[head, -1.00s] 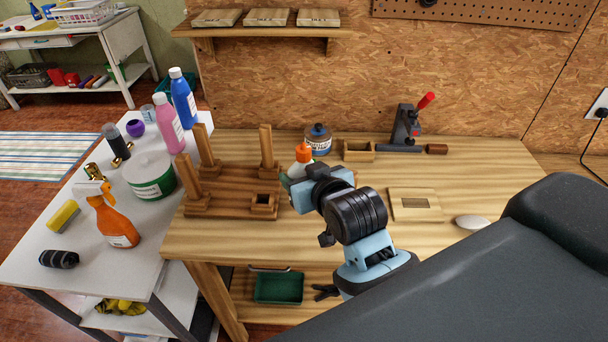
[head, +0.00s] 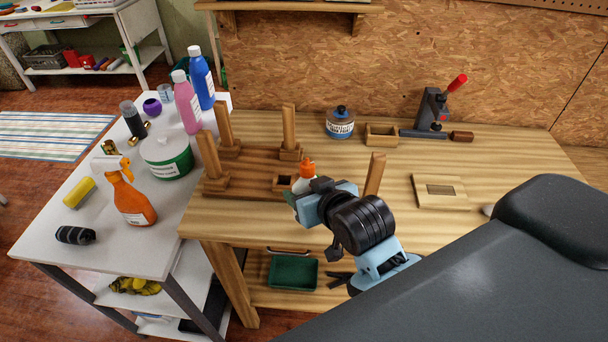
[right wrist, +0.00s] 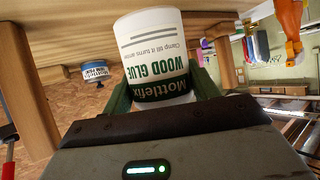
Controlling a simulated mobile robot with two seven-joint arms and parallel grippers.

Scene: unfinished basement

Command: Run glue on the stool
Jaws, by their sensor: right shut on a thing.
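My right gripper (head: 312,200) is shut on the glue bottle, held upright above the bench with its orange cap (head: 306,166) on top. The right wrist view shows its white and green "Wood Glue" label (right wrist: 158,62) between the fingers. The wooden stool (head: 245,185) lies with its seat down on the bench, just left of the bottle. Three legs stand up from its corner blocks, one being the back right leg (head: 289,128). The front right block (head: 281,184) is an open, empty socket beside the bottle. My left gripper is not in view.
A wooden post (head: 375,174) stands right of the gripper, its base hidden. A labelled jar (head: 340,123), small wooden box (head: 382,134), red-handled clamp (head: 437,110) and wooden plate (head: 440,191) are on the bench. A white side table (head: 100,235) with bottles adjoins it at left.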

